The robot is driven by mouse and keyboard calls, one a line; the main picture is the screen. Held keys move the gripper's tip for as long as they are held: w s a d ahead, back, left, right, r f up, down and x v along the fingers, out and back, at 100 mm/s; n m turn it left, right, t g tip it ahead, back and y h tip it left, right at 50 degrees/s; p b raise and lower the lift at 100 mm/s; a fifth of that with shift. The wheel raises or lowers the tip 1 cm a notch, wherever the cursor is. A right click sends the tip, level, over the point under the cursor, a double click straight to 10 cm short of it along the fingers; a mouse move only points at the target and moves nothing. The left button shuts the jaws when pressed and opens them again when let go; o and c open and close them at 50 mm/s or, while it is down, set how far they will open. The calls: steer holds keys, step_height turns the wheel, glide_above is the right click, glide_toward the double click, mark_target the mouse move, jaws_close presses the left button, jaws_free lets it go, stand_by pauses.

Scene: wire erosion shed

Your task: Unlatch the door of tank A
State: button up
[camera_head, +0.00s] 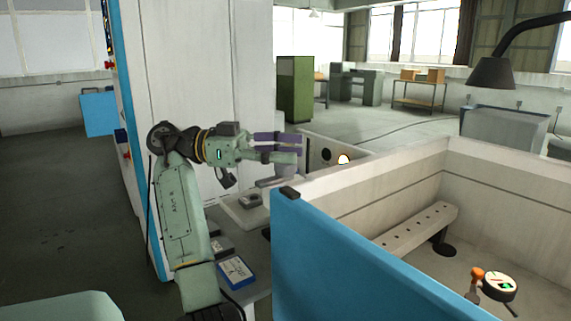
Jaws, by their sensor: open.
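A large open-topped tank (374,190) with pale walls fills the right side. Its near side is a blue panel (345,262), which looks like a door standing upright. A small dark block (290,193) sits on the panel's top left corner; I cannot tell if it is the latch. No letter marking the tank is readable. My gripper (294,147) is open and empty, with its fingers pointing right. In the picture it is above the dark block and the tank's left corner, apart from the panel. The panel's lower part is out of frame.
Left of the panel, a ledge holds a small grey item (250,201), and a blue box (236,272) lies lower. A tall white cabinet (190,70) stands behind my arm. Inside the tank are a bar with holes (415,232) and a round gauge (499,287). Floor is clear at left.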

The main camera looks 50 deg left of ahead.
step_height(320, 180, up, 7)
steer(key=shift+r, duration=0.1)
stand_by(0.7)
